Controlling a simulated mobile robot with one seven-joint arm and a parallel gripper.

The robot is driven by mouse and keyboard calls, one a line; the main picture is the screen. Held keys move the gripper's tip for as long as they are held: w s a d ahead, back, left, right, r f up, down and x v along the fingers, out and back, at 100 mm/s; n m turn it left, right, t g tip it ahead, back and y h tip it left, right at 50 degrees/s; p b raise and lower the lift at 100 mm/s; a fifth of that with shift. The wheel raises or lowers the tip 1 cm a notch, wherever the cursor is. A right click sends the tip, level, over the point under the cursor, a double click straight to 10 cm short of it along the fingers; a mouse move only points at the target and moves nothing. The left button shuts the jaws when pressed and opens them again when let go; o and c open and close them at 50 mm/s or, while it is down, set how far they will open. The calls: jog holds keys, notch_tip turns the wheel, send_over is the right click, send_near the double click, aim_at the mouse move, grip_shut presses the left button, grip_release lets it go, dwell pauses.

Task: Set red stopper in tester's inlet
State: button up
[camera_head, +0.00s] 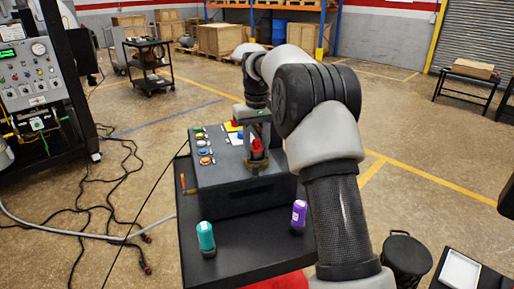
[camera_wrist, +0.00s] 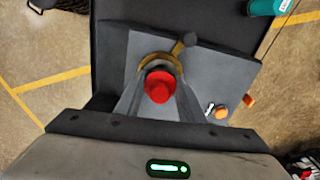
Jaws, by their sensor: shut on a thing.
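The tester (camera_head: 235,199) is a dark grey box with a sloped panel on a black table; its panel also fills the middle of the wrist view (camera_wrist: 210,65). The red stopper (camera_head: 257,149) is between the fingers of my gripper (camera_head: 257,141), which is shut on it. In the wrist view the stopper (camera_wrist: 159,87) shows end-on between the two fingers (camera_wrist: 160,92). The inlet, a brass ring with a side knob (camera_head: 258,168), lies just below the stopper; it shows partly behind it in the wrist view (camera_wrist: 158,60). I cannot tell whether the stopper touches or enters the ring.
Coloured buttons (camera_head: 204,150) line the tester's left side. A teal cylinder (camera_head: 206,236) and a purple cylinder (camera_head: 299,213) stand on the black table (camera_head: 250,254) in front of the tester. A furnace panel with cables (camera_head: 30,75) is at left.

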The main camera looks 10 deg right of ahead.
jog(key=f, duration=0.2)
jog(key=shift+s+f, duration=0.3)
jog(key=shift+s, duration=0.05)
jog(key=o, duration=1.2)
jog(key=shift+d, duration=0.15)
jog(key=shift+a, duration=0.2)
jog(key=shift+w+a+r, duration=0.1)
jog(key=shift+r, duration=0.3)
jog(key=shift+d+r+p, duration=0.1)
jog(key=shift+d+r, duration=0.05)
jog(key=shift+r, duration=3.05)
jog(key=shift+d+r+p, duration=0.1)
jog(key=shift+d+r, duration=0.1)
jog(key=shift+r, duration=3)
jog(key=shift+d+r+p, duration=0.1)
jog(key=shift+d+r, duration=0.05)
jog(key=shift+r, duration=3.05)
